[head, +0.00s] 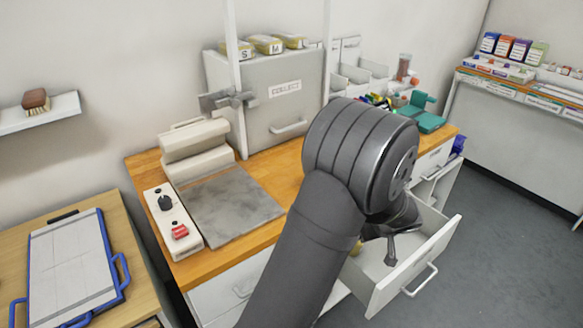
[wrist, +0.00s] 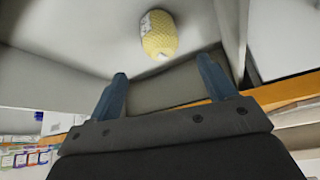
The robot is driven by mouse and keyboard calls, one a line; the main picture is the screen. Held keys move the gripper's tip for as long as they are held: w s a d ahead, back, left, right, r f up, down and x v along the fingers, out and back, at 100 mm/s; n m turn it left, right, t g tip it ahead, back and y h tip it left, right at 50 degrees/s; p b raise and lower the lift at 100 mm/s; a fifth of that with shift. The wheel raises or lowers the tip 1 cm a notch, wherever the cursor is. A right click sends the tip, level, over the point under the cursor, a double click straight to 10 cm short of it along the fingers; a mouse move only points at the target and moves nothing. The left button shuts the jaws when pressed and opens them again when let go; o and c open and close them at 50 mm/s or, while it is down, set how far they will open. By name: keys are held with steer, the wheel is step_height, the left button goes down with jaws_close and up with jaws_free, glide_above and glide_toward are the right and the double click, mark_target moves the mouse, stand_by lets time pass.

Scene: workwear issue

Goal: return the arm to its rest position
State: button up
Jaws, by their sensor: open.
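My gripper (wrist: 162,66) is open and empty in the wrist view, its two blue-grey fingers well apart. In the head view my gripper (head: 390,248) is over the pulled-out white drawer (head: 440,244), partly hidden by my own arm. A yellow, textured bundle with a pale label (wrist: 159,36) lies on the drawer floor in the wrist view, beyond the fingertips and apart from them.
A wooden counter (head: 240,236) carries a press with a grey plate (head: 228,207), a switch box (head: 172,220) and a grey COLLECT cabinet (head: 285,95). Shelves stand at right. Grey floor (head: 510,230) is clear beyond the drawer.

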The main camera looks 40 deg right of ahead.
steer(key=x, duration=1.1)
steer(key=shift+w+d+f, duration=0.1)
steer(key=shift+f, duration=0.3)
steer(key=shift+r, duration=1.15)
